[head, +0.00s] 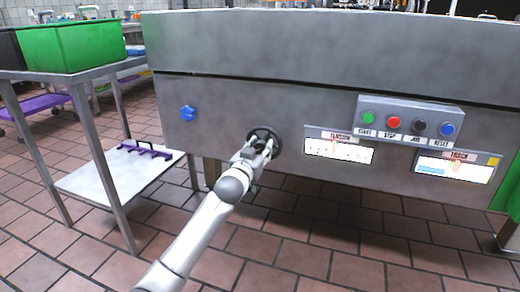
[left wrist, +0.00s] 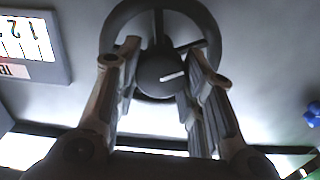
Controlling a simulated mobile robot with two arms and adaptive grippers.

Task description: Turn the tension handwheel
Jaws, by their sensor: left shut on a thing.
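The tension handwheel (head: 277,137) is a dark round wheel on the steel front panel, left of the tension gauge (head: 339,150). It also shows in the left wrist view (left wrist: 120,20), with spokes, a round hub and a light mark on the hub. My left gripper (head: 259,146) reaches up to it from below in the head view and hides part of it. In the left wrist view my left gripper (left wrist: 163,52) has one finger on each side of the hub, shut on the handwheel. My right gripper is not in view.
A panel with green, red, black and blue buttons (head: 408,121) juts out right of the wheel, above the track gauge (head: 454,166). A blue knob (head: 188,113) is to the left. A steel table (head: 100,75) with a green bin (head: 75,45) stands at the left.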

